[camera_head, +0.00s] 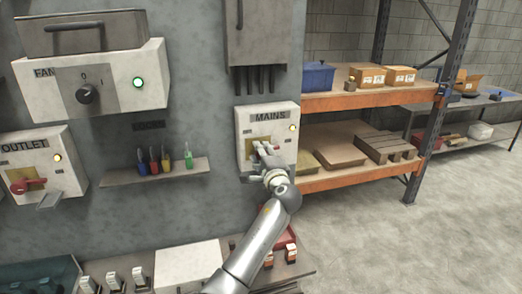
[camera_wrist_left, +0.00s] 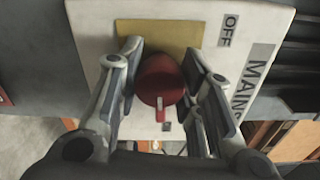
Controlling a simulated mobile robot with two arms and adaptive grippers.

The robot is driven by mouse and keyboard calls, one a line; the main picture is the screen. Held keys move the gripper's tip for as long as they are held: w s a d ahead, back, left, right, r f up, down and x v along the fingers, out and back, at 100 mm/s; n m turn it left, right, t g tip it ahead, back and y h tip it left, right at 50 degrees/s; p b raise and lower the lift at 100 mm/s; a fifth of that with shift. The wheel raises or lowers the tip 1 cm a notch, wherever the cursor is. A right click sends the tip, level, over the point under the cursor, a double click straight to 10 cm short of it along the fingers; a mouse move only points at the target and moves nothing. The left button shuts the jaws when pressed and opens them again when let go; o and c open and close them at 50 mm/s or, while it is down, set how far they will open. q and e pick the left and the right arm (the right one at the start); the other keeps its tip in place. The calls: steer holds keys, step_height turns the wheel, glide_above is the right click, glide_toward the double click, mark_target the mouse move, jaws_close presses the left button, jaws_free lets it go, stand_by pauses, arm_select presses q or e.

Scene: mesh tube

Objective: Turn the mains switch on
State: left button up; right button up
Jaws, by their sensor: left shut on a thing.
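The MAINS box (camera_head: 279,113) is a pale panel on the grey wall with a yellow plate and a small lit yellowish lamp. It also shows in the left wrist view (camera_wrist_left: 93,22), with an OFF label (camera_wrist_left: 228,30) beside the plate. The mains switch (camera_wrist_left: 160,78) is a round red knob with a pointer toward the bottom of the wrist view. In the head view my gripper covers the switch. My left gripper (camera_head: 262,152) is at the box front. Its fingers (camera_wrist_left: 160,68) are shut on the knob, one on each side. My right gripper is not in view.
On the left are a FAN box (camera_head: 115,95) with a green lamp, an OUTLET box (camera_head: 50,150) with a red switch, and a small shelf (camera_head: 155,173) holding coloured locks. Orange-edged shelving (camera_head: 350,100) stands right of the wall. Open floor (camera_head: 460,210) lies at right.

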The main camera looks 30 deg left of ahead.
arm_select(q)
steer(key=shift+f+m, duration=0.1)
steer(key=shift+m, duration=0.2)
stand_by(0.4)
steer(key=o, duration=1)
steer(key=shift+o, duration=0.2)
steer(key=v, duration=1.2)
